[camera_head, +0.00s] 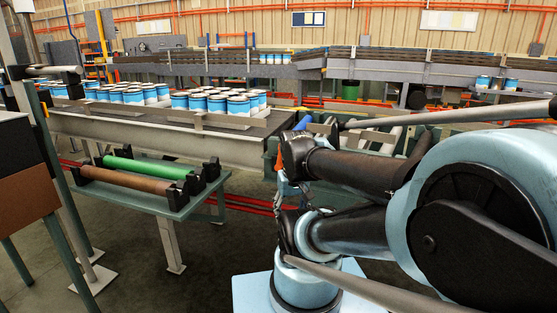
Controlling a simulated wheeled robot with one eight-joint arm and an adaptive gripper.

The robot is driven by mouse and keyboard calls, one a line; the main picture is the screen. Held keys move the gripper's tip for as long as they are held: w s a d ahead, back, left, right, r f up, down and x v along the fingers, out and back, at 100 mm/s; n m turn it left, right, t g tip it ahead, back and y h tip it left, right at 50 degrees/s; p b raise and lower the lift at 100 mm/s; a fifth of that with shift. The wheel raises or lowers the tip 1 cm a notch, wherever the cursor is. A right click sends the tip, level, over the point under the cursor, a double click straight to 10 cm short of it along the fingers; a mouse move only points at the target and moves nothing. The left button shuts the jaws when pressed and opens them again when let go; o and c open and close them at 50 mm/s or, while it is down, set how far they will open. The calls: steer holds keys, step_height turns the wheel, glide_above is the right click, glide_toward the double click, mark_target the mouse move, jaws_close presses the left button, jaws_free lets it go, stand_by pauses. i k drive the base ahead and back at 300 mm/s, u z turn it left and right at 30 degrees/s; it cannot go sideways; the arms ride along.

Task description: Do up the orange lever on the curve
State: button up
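A small orange part (279,160) shows at the left edge of my dark arm links, beside the green end of the conveyor frame. I cannot tell whether it is the orange lever, or how it is set. The curve behind my arm (400,175) is largely hidden; only pieces of its green side frame (460,128) and some pale rollers (392,138) show. My light blue and black arm fills the right foreground.
A conveyor (170,137) carries many blue and white cans (200,102) at left. In front of it, a low green stand (175,200) holds a green roller (145,167) and a brown roller (125,182). Brown panels (25,190) stand at the left edge. Dark floor (225,255) lies open at lower centre-left.

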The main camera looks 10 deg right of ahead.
mark_target(280, 165)
steer(key=u, duration=0.75)
steer(key=k, duration=0.85)
steer(key=z, duration=1.1)
